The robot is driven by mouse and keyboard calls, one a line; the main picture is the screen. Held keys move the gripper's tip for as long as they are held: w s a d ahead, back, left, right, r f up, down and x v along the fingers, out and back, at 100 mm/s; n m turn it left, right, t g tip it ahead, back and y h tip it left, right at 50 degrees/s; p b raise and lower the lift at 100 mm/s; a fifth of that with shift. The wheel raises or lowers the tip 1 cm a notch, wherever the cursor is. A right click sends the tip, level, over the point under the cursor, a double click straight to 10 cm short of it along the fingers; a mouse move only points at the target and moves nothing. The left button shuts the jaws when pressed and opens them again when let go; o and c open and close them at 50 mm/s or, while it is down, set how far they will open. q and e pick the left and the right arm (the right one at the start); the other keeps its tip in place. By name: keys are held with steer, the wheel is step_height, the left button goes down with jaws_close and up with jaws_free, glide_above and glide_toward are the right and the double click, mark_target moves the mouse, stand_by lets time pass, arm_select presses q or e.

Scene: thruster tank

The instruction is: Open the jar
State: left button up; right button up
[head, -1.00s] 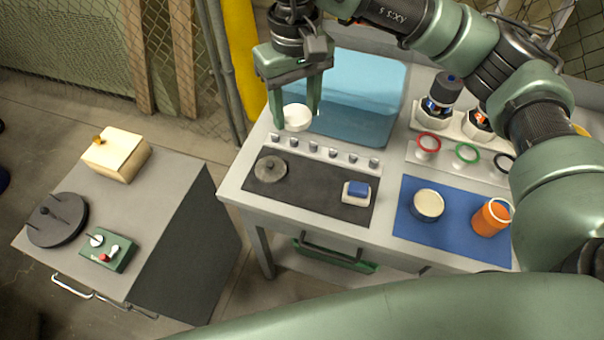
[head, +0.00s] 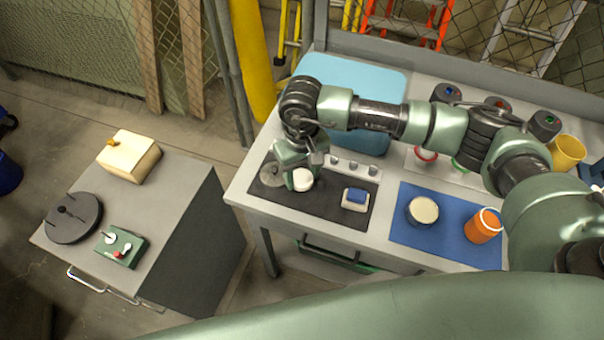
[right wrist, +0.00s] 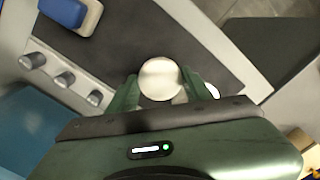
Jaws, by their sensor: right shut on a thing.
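My right gripper (head: 294,178) is shut on a white round lid-like piece (head: 303,180), low over the dark mat (head: 330,206). The right wrist view shows this white piece (right wrist: 161,78) between the two green fingers. I cannot tell whether it touches the mat. On the blue mat (head: 400,236) stand a round tin-like jar with a cream top (head: 424,210) and, to its right, an orange jar (head: 482,227) with a pale rim. I cannot tell for sure which jar the white piece fits. My left gripper is not in view.
A grey metal disc (head: 271,174) lies left of the gripper on the dark mat. A blue-and-white block (head: 355,199) sits to the right, near a row of grey knobs (head: 352,166). A yellow cup (head: 566,152) stands at the back right. A side cabinet (head: 180,200) is at the left.

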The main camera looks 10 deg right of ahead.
mark_target(302, 178)
steer(key=shift+f, duration=0.7)
steer(key=shift+f+b, duration=0.25)
steer(key=shift+b, duration=0.05)
steer(key=o, duration=1.6)
steer(key=shift+r, duration=0.1)
steer(key=shift+c, duration=0.2)
steer(key=shift+r, duration=0.1)
steer(key=shift+r+p, duration=0.2)
steer(key=shift+p, duration=0.3)
step_height(302, 178, up, 12)
steer(key=b, duration=0.4)
